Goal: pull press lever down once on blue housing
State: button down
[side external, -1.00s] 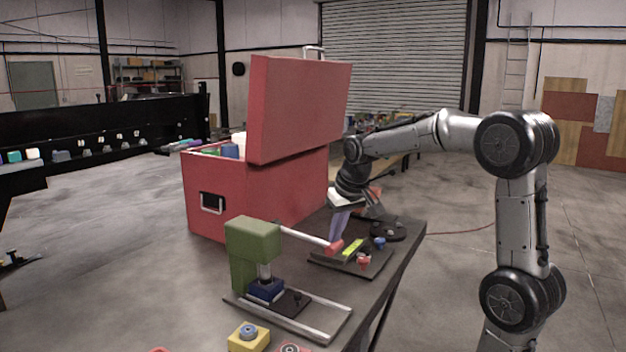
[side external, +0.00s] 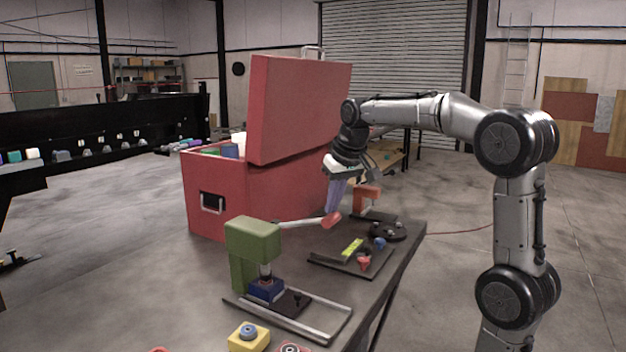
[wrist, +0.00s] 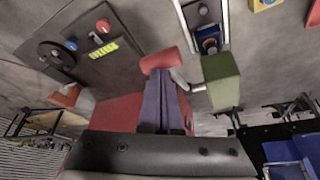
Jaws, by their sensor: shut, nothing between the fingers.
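The green press (side external: 252,245) stands on the near part of the dark table. Its grey lever (side external: 300,223) sticks out to the right, nearly level, with a red knob (side external: 331,220) at its end. The blue housing (side external: 266,289) sits under the press ram on the rail base. My gripper (side external: 332,211) is shut and empty, its purple fingers pointing down with the tips at or just above the red knob. In the wrist view, the finger tips (wrist: 160,75) are right beside the red knob (wrist: 161,61); I cannot tell whether they touch.
A large open red chest (side external: 255,195) stands behind the press. A dark panel (side external: 352,258) with a yellow-green display and knobs lies right of the lever. A red device (side external: 367,196) stands farther back. A yellow button box (side external: 249,338) is in front.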

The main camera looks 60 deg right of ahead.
jog(key=shift+w+r, duration=0.35)
jog(key=shift+r, duration=0.3)
jog(key=shift+w+r, duration=0.3)
jog(key=shift+r, duration=0.4)
jog(key=shift+w+r, duration=0.35)
jog(key=shift+r, duration=0.3)
jog(key=w+r, duration=0.3)
jog(key=r, duration=0.5)
jog(key=shift+r, duration=0.15)
